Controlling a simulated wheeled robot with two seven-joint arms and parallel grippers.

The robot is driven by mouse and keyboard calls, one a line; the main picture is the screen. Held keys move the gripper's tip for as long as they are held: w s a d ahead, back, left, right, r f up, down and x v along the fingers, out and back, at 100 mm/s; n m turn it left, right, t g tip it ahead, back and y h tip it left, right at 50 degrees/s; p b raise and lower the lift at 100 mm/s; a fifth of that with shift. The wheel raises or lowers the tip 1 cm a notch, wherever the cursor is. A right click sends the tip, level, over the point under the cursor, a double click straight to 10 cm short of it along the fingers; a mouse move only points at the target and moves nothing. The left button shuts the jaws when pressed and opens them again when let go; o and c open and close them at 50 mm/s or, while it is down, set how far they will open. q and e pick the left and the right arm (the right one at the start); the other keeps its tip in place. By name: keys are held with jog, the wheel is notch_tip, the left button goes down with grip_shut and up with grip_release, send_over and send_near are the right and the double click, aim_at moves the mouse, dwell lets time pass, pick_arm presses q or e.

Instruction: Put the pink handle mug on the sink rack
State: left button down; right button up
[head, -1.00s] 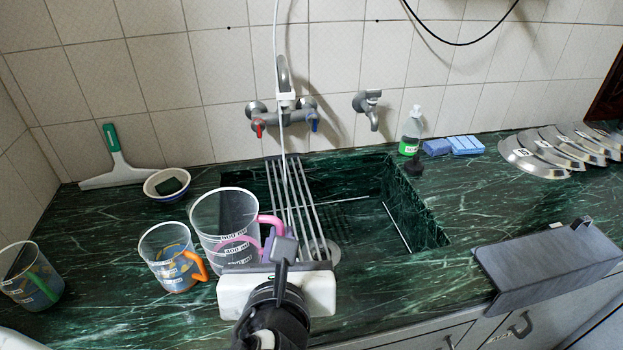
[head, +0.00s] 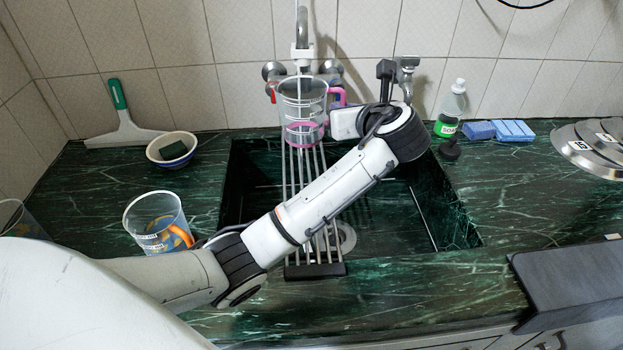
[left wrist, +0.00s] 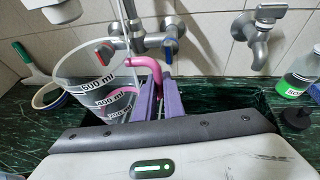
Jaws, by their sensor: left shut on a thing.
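The pink handle mug (head: 302,108) is a clear cup with measuring marks and a pink handle. In the head view it is upright over the far end of the sink rack (head: 325,245), a set of metal bars spanning the sink. I cannot tell whether its base touches the bars. My left gripper (head: 341,104) reaches it from the right and is shut on the handle. In the left wrist view the purple fingers (left wrist: 157,98) are at the pink handle, and the mug (left wrist: 98,88) is left of them. My right gripper is not in view.
An orange-handled mug (head: 158,222) stands left of the sink (head: 450,215). A bowl with a sponge (head: 172,150) and a squeegee (head: 122,125) are at the back left. The faucet (head: 302,55) is behind the mug. A soap bottle (head: 451,108) and blue sponges (head: 497,130) are right.

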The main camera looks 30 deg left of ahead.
pick_arm(q)
notch_tip(320, 180, down, 10)
jog(key=b, duration=0.1)
dwell(0.4)
jog(key=c, duration=1.9)
grip_release()
jog(key=shift+o, duration=0.2)
jog(key=p+v, duration=0.1)
jog(key=v, duration=1.1)
jog(key=shift+r, duration=0.1)
